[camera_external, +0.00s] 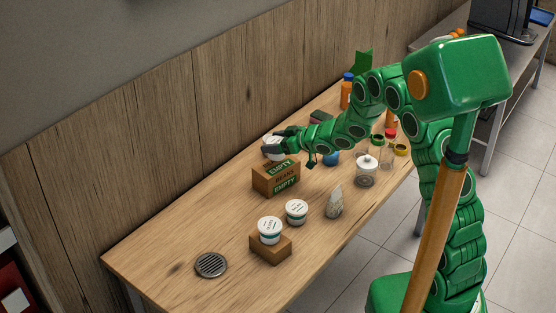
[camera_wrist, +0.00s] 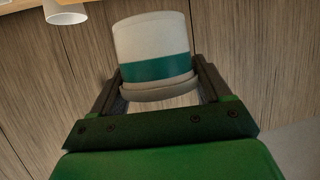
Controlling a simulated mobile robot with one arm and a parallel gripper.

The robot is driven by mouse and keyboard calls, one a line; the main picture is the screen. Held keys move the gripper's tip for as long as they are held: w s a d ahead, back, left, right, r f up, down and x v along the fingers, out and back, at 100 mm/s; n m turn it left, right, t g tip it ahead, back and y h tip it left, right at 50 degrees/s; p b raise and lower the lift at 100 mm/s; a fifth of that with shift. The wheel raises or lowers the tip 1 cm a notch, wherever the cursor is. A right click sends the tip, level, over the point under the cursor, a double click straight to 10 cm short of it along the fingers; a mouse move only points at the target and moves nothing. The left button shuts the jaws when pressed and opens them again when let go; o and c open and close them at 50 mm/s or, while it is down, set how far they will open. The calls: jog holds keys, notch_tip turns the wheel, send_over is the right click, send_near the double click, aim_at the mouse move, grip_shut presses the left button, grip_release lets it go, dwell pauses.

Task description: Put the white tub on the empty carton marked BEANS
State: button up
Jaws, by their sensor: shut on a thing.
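My gripper (camera_external: 277,142) is shut on a white tub (camera_external: 270,139), partly hidden by the fingers in the external view. In the wrist view this tub (camera_wrist: 152,45) sits between the two fingers and shows a teal band. The brown carton (camera_external: 262,180) with green EMPTY labels and the word BEANS stands on the table, just below the held tub in the picture. I cannot tell whether the tub touches the carton or is over or behind it. Two other white tubs show: one (camera_external: 270,231) on a small brown block (camera_external: 270,250), one (camera_external: 296,212) on the table.
A round metal grate (camera_external: 211,265) lies at the table's near left. A blue round thing (camera_external: 331,157) and several bottles crowd farther back. The wooden wall runs along the back.

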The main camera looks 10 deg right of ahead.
jog(key=shift+w+f, duration=0.1)
jog(key=shift+f, duration=1.6)
jog(key=shift+f, duration=0.15)
jog(key=o, duration=1.1)
jog(key=shift+r, duration=0.2)
jog(key=v, duration=1.2)
